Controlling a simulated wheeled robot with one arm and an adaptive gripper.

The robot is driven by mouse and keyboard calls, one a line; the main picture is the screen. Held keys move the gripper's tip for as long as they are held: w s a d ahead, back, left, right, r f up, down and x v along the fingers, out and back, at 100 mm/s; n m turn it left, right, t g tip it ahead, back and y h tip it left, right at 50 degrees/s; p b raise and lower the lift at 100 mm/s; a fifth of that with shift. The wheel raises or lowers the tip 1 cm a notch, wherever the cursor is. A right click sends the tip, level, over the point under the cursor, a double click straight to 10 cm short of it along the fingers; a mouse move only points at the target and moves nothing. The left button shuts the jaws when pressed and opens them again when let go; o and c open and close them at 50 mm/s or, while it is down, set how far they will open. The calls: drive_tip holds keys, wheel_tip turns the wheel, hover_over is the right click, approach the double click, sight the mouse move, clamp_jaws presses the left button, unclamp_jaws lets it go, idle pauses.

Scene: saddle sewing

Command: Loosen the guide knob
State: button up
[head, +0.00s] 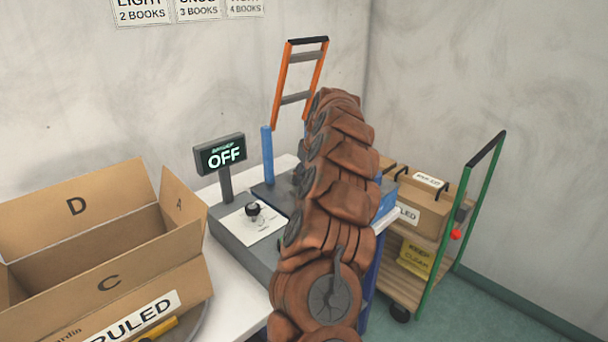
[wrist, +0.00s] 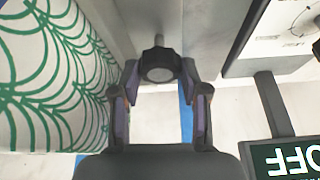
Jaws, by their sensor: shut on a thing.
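In the wrist view a black ridged knob (wrist: 159,66) with a grey round end face sits on a thin stem, between the fingers of my gripper (wrist: 160,76). My gripper is shut on this knob, with one finger at each side. In the head view my brown-covered arm hides the gripper and the held knob. A separate small dark knob (head: 253,209) stands on a white dial plate (head: 268,233) on the grey machine base. Part of that dial plate also shows at the upper right of the wrist view (wrist: 290,25).
A display (head: 220,154) reading OFF stands on a post left of my arm. An open cardboard box (head: 75,207) fills the lower left. A loaded wooden cart (head: 405,262) stands at right. A green-patterned white surface (wrist: 45,75) lies close left of my gripper.

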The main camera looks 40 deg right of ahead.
drive_tip(key=shift+n+y, duration=0.3)
drive_tip(key=shift+n, duration=0.3)
drive_tip(key=o, duration=1.1)
drive_tip(key=shift+o, duration=0.2)
